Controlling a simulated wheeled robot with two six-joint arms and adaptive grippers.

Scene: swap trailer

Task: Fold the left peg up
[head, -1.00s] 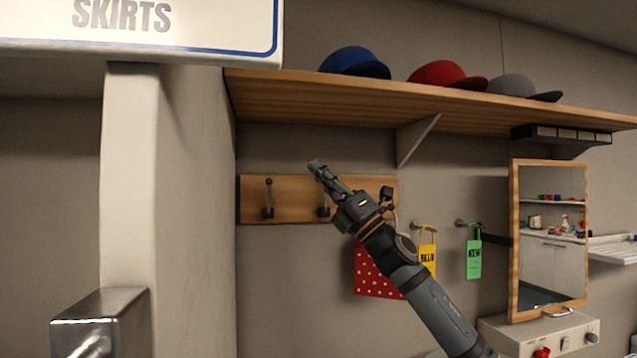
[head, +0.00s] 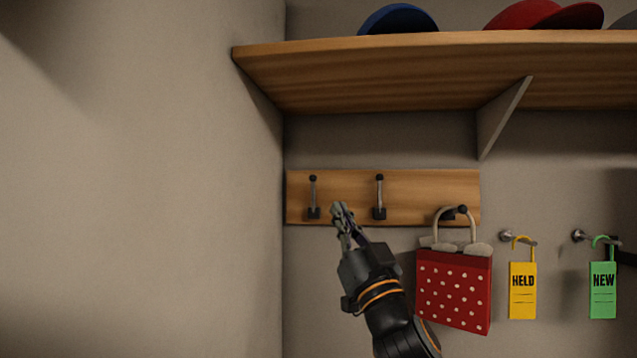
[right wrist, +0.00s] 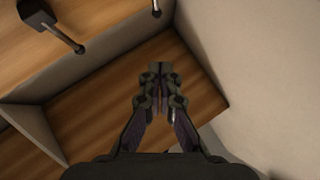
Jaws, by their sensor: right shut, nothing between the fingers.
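The wooden peg board (head: 345,212) is on the back wall in the head view. Its left peg (head: 313,194) has a thin stem with a dark ball tip and stands upright against the board. The middle peg (head: 379,195) is upright too. The right peg (head: 462,210) carries a red dotted bag (head: 455,290). My right gripper (head: 338,208) is shut and empty, in front of the board's lower edge, right of the left peg's base and apart from it in the picture. Its shut fingertips show in the right wrist view (right wrist: 155,72). My left gripper is not in view.
A wooden shelf (head: 380,75) with caps (head: 398,20) runs above the board, held by a bracket (head: 503,118). A side wall (head: 140,180) stands close on the left. Yellow (head: 522,291) and green (head: 603,291) tags hang at right.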

